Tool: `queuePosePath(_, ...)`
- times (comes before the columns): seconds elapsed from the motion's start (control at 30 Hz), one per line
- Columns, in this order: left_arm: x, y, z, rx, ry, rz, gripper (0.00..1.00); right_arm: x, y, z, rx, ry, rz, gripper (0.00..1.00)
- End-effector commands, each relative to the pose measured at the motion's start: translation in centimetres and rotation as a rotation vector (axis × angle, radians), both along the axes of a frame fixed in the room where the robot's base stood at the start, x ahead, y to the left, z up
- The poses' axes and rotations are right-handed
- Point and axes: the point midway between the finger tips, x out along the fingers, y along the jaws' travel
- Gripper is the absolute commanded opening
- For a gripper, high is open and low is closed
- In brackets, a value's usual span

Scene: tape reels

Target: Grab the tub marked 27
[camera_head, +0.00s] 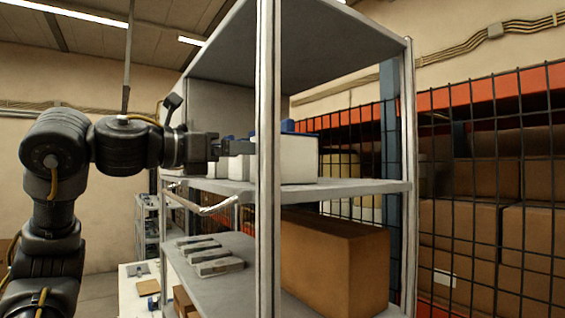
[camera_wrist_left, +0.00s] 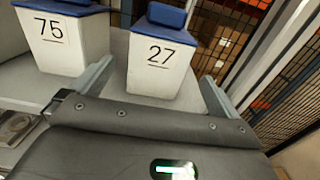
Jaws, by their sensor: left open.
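The tub marked 27 (camera_wrist_left: 158,62) is white with a blue lid and stands on the shelf, seen in the left wrist view. My left gripper (camera_wrist_left: 155,88) is open, with one finger to each side of this tub in the picture. I cannot tell whether the fingers touch it. The tub marked 75 (camera_wrist_left: 62,40), also white with a blue lid, stands to the left. In the head view my left gripper (camera_head: 232,148) reaches into the upper shelf bay at a row of white tubs. A shelf post hides part of them, and no numbers can be read there. My right gripper is not in view.
The grey shelf board (camera_head: 362,188) carries the tubs, and an upright post (camera_head: 268,120) stands in front. A large cardboard box (camera_head: 335,262) and several grey items (camera_head: 212,257) lie on the shelf below. A wire mesh fence (camera_head: 490,200) stands behind at the right.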

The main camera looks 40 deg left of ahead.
Motion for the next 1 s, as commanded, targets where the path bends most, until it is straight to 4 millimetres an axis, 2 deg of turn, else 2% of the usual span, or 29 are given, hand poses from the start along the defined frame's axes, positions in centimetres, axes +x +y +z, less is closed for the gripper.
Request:
queuePosePath(0.2, 3.3, -0.9, 0.3, -0.001, 0.003, -0.001, 1.0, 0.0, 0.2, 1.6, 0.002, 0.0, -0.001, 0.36)
queuePosePath(0.3, 4.3, -1.2, 0.2, -0.002, 0.004, -0.002, 1.0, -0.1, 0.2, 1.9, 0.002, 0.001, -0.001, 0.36)
queuePosePath(0.57, 5.1, -1.4, 0.3, -0.004, 0.002, -0.001, 1.0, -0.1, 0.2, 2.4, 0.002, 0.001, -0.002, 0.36)
queuePosePath(0.77, 7.6, -2.0, 1.0, -0.003, 0.004, -0.002, 1.0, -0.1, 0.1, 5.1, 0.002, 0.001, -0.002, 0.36)
queuePosePath(0.9, 9.3, -2.5, 0.7, -0.004, 0.002, -0.003, 1.0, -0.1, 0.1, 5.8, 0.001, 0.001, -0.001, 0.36)
queuePosePath(1.0, 9.7, -2.6, 0.5, -0.004, 0.001, -0.002, 1.0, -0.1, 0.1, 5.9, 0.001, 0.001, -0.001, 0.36)
